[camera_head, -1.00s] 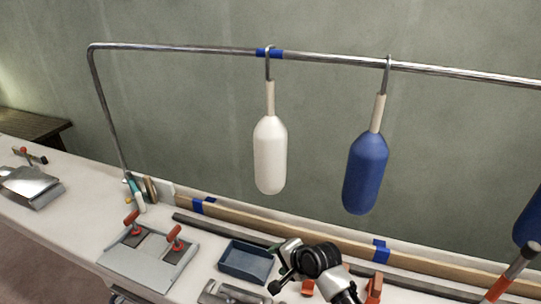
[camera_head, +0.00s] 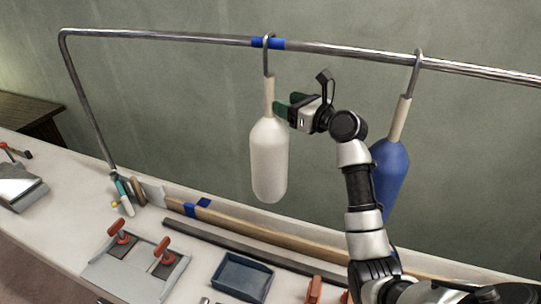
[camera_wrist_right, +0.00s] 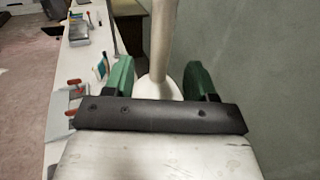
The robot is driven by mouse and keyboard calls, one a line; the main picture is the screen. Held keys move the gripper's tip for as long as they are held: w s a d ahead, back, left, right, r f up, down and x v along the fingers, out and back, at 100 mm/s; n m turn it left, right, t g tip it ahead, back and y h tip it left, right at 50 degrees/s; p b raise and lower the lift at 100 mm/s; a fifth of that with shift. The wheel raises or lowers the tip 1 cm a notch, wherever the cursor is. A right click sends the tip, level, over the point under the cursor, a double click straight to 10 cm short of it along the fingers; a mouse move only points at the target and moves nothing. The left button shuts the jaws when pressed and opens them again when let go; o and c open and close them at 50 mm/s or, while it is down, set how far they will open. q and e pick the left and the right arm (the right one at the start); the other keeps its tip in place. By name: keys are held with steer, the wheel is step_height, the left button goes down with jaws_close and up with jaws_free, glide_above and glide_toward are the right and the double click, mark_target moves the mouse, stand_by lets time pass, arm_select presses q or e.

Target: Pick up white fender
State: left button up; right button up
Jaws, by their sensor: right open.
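The white fender (camera_head: 268,160) hangs upright by a metal hook from the rail, at the blue tape mark. Its narrow cream neck (camera_head: 269,95) is above the rounded body. My right gripper (camera_head: 281,107) is beside the neck on its right, with green fingers. In the right wrist view, the fender (camera_wrist_right: 158,84) shows between the two spread fingers of my gripper (camera_wrist_right: 159,80), its neck rising between them. The gripper is open; I cannot tell whether a finger touches the fender. My left gripper is not in view.
A blue fender (camera_head: 389,170) hangs to the right, partly hidden behind my right arm. The metal rail (camera_head: 180,38) runs above. Below, the bench holds a blue tray (camera_head: 243,277), a grey plate with red-handled clamps (camera_head: 135,262) and a wooden strip (camera_head: 245,228).

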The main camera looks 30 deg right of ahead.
mark_target(273, 98)
steer(key=w+a, duration=0.2)
steer(key=shift+w+r+p, duration=0.2)
steer(key=shift+w+p, duration=0.1)
steer(key=shift+w+d+f, duration=0.1)
steer(key=shift+w, duration=0.25)
steer(key=x, duration=0.1)
steer(key=p+x, duration=0.1)
steer(key=x, duration=0.2)
steer(key=shift+w+d+f+p, duration=0.1)
steer(key=shift+d+f+p, duration=0.15)
steer(key=shift+d+p, duration=0.1)
steer(key=shift+w+a+f, duration=0.15)
steer(key=shift+w+a, duration=0.05)
steer(key=shift+w, duration=0.3)
steer(key=shift+s+d, duration=0.1)
steer(key=c, duration=0.4)
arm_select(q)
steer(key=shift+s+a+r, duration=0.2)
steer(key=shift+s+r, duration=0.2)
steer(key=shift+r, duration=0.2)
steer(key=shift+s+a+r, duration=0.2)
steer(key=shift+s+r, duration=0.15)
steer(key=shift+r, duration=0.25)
arm_select(e)
jaws_close()
